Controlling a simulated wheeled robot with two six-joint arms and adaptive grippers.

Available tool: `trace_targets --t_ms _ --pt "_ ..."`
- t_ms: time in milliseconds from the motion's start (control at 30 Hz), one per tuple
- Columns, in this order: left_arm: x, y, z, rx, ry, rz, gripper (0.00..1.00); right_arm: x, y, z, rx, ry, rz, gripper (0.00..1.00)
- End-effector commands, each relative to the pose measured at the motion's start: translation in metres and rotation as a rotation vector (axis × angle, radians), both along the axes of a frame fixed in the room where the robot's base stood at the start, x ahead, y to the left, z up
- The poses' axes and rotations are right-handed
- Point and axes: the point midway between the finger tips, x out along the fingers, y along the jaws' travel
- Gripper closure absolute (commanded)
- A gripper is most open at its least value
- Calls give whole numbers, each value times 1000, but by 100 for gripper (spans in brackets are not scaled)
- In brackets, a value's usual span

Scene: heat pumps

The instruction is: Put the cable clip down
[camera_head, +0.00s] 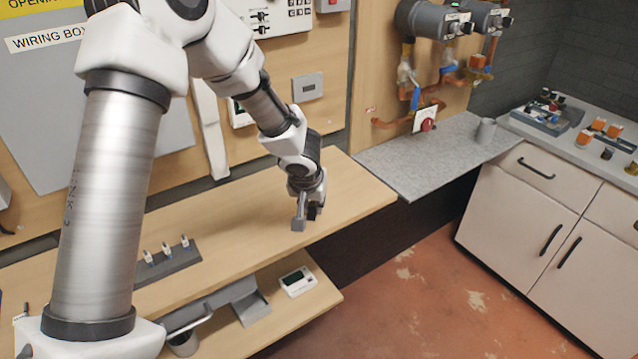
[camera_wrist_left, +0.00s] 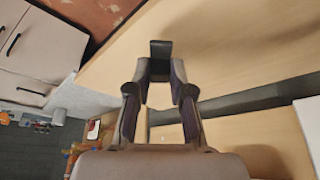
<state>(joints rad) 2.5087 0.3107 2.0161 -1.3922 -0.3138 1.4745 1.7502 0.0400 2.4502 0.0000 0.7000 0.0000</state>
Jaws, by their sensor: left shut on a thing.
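My left gripper (camera_head: 305,205) reaches down over the wooden bench (camera_head: 350,195), near its right part. It is shut on a small dark grey piece, which I take to be the cable clip (camera_wrist_left: 160,48). In the left wrist view the clip sits between the tips of the left gripper (camera_wrist_left: 161,68), with bench surface behind it. In the head view the fingers and clip blend together, and I cannot tell whether the clip touches the bench. My right gripper is not in view.
A grey rack (camera_head: 168,265) with small upright pieces stands on the bench at left. A white device (camera_head: 298,282) and a grey bracket (camera_head: 250,304) lie on the lower shelf. A grey worktop (camera_head: 440,160) adjoins at right. The bench around the gripper is clear.

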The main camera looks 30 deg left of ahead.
Motion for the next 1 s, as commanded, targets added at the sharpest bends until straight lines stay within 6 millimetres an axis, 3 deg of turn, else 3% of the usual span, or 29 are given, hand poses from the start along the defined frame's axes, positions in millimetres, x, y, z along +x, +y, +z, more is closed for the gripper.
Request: trace_targets --t_ms 33,133,400,600,967,1000 --pt "15 7 12 1 4 2 100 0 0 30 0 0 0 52" --pt "43 18 10 2 3 1 100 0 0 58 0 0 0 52" --pt "79 32 -2 1 1 -1 100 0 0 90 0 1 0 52" --pt "79 32 -41 3 2 -3 100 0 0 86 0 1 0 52" --pt "79 32 -47 0 -1 0 100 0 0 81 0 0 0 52" --pt "79 32 -46 0 0 0 72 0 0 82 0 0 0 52"
